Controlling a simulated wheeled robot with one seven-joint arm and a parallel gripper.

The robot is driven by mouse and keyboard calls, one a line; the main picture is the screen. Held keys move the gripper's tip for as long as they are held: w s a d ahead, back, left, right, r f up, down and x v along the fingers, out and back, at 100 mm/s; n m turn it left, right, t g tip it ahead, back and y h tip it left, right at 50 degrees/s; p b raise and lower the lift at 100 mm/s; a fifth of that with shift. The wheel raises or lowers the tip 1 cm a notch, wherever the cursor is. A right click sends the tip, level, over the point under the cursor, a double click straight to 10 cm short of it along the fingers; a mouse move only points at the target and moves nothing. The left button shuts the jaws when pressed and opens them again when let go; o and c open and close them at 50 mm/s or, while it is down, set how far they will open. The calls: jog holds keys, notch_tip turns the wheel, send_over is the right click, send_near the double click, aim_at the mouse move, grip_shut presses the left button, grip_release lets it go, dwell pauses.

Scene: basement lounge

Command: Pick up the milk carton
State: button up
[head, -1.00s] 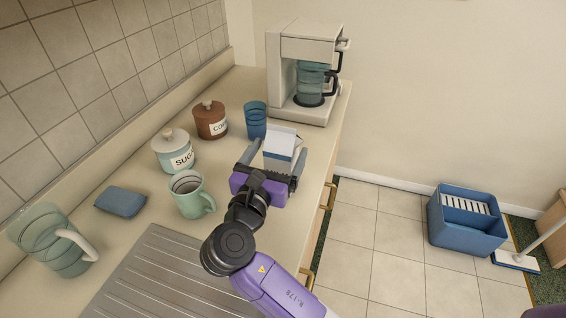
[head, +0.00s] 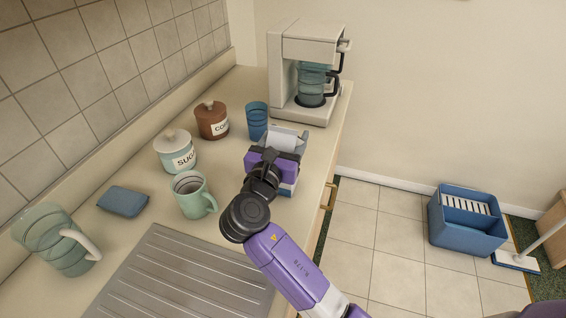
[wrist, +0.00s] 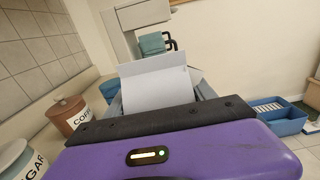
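The milk carton (head: 288,184) is white with a blue band low down. It stands near the right edge of the counter. My gripper (head: 287,135) is at the carton, its grey fingers on either side of the carton's upper part. The purple gripper body hides much of the carton's near side. In the wrist view the carton's white top (wrist: 158,84) fills the space between the fingers. Whether the fingers press on it or leave a small gap, I cannot tell. The carton looks upright and does not appear lifted.
A blue glass (head: 256,120), a brown coffee jar (head: 211,122), a sugar jar (head: 174,152) and a green mug (head: 190,196) stand left of the carton. The coffee maker (head: 309,55) stands behind it. The counter (head: 230,178) drops to floor on the right.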

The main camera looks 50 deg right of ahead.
grip_shut()
jog(key=shift+r, duration=0.15)
